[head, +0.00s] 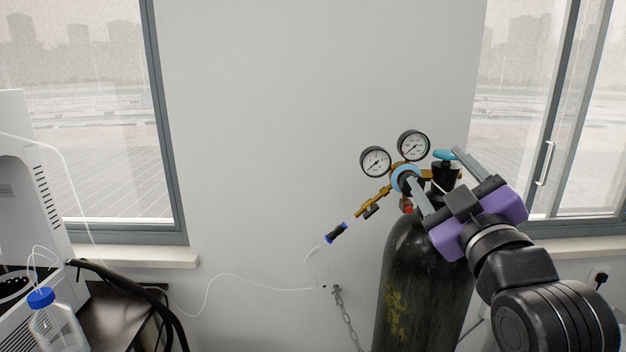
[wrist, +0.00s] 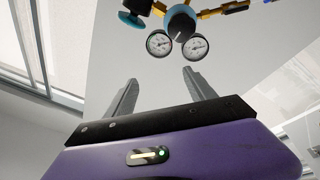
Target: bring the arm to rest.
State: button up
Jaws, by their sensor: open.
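My gripper (head: 434,167) is open, with its two grey fingers apart and nothing between them. It is raised in front of the top of a black gas cylinder (head: 412,275) and hides part of the cylinder's neck. In the wrist view the open fingers (wrist: 160,77) point toward the regulator, with the wall behind. The regulator's blue-ringed knob (head: 402,171) is near the left fingertip in the head view; I cannot tell if they touch. The teal valve handle (head: 442,154) is close to the other fingertip.
Two pressure gauges (head: 375,162) (head: 413,145) and brass fittings crowd the cylinder top. A thin white tube (head: 240,278) hangs along the wall beside a chain (head: 347,317). A blue-capped bottle (head: 57,324) stands lower left. The space before the middle wall looks clear.

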jog(key=s+f+m+t+h, duration=0.1)
jog(key=s+f+m, duration=0.5)
jog(key=s+f, duration=0.45)
jog(key=s+f+m+g, duration=0.1)
jog(key=s+f+g, duration=0.1)
jog(key=s+f, duration=0.6)
jog(key=s+f+m+g, duration=0.1)
jog(key=s+f+g, duration=0.1)
jog(key=s+f, duration=0.6)
jog(key=s+f+g, duration=0.2)
jog(key=s+f, duration=0.7)
jog(key=s, duration=0.9)
jog(key=shift+s+a+m+g, duration=0.15)
jog(key=shift+s+m+g, duration=0.25)
